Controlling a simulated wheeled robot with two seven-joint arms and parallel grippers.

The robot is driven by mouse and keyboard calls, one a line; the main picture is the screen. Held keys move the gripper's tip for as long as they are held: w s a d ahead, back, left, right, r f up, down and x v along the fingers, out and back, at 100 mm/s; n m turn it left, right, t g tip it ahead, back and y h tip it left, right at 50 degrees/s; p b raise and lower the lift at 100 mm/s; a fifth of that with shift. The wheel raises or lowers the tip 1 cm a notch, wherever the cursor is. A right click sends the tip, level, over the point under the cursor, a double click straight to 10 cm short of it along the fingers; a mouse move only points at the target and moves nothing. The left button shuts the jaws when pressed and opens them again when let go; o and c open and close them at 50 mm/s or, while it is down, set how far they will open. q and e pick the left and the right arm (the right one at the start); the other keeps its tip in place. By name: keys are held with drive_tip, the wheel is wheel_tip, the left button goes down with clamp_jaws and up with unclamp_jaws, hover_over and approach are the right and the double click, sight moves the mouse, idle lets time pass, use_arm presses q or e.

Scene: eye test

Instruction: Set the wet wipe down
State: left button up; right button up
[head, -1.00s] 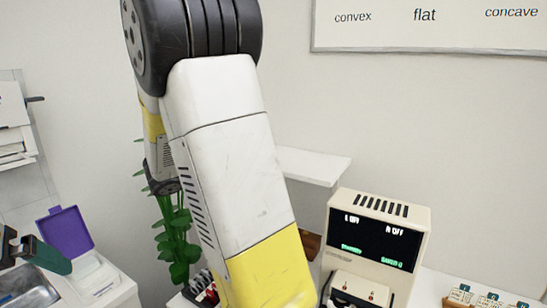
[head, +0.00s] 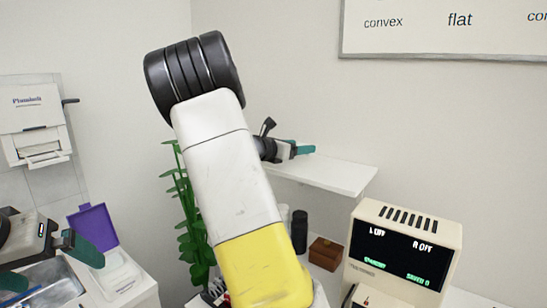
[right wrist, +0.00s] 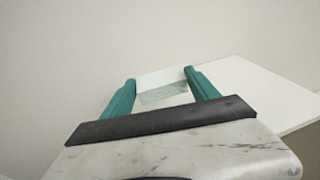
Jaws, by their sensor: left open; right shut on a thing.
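The wet wipe (right wrist: 165,95) shows in the right wrist view as a pale piece with a grey textured patch between the teal fingers. My right gripper (right wrist: 160,92) is shut on it. In the head view this gripper (head: 300,149) is at the white wall shelf (head: 345,178), near its back left; the wipe cannot be made out there. The shelf (right wrist: 268,88) also lies behind and right of the fingers in the wrist view. I cannot tell whether the wipe touches it. My left gripper (head: 58,272) is open and empty at the lower left.
An open white box (head: 118,272) with a purple lid (head: 92,228) stands beside a sink (head: 50,285). A plant (head: 190,215), a black cylinder (head: 300,230), a brown box (head: 326,254) and a beige display device (head: 405,250) stand below the shelf. A dispenser (head: 32,115) hangs left.

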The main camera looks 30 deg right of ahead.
sight(298, 164)
drive_tip(key=shift+f, duration=1.7)
drive_tip(key=o, duration=1.3)
drive_tip(key=shift+f, duration=0.1)
